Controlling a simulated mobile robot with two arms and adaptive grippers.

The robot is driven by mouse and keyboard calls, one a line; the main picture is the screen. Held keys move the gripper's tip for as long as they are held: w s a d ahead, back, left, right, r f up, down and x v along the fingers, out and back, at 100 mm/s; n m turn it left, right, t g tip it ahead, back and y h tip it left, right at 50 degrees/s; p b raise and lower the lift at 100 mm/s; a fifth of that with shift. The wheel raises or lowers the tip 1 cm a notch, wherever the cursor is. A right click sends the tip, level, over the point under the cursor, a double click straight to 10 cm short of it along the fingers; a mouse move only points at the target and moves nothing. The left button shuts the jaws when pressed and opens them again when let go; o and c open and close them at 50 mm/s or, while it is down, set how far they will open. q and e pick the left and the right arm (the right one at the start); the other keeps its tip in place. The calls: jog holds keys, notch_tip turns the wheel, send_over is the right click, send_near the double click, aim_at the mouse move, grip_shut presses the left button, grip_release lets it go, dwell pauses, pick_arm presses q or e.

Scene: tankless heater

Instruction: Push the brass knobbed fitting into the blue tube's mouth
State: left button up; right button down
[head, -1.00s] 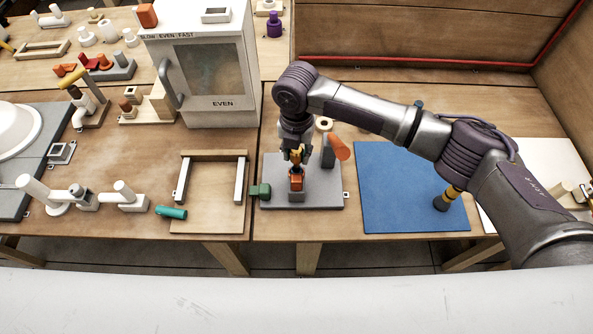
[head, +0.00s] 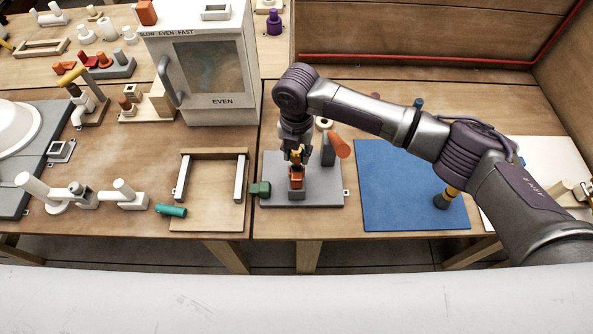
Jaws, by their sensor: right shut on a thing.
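My right gripper (head: 297,158) points down over the grey plate (head: 325,195), just above an orange block (head: 296,176). The block sits in a small grey holder on that plate. A small brass-yellow piece, which looks like the knobbed fitting (head: 297,154), shows at the shut fingers. Its knob is too small to make out. I cannot pick out the blue tube or its mouth for certain. I cannot tell whether the brass piece touches anything below it. My left gripper is out of view.
A green block (head: 259,190) is at the plate's left edge, and a tilted orange cylinder (head: 341,147) is at its right. A teal cylinder (head: 171,211) lies near a wooden frame (head: 212,225). A blue mat (head: 400,190) lies right; a white oven-like box (head: 222,108) stands behind.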

jog(key=shift+f+b, duration=0.7)
jog(key=shift+f, duration=0.85)
dwell(1.0)
jog(key=c, duration=0.7)
grip_release()
jog(key=shift+r, duration=0.15)
notch_tip(320, 180, up, 12)
jog(key=shift+f, duration=0.15)
dwell(0.4)
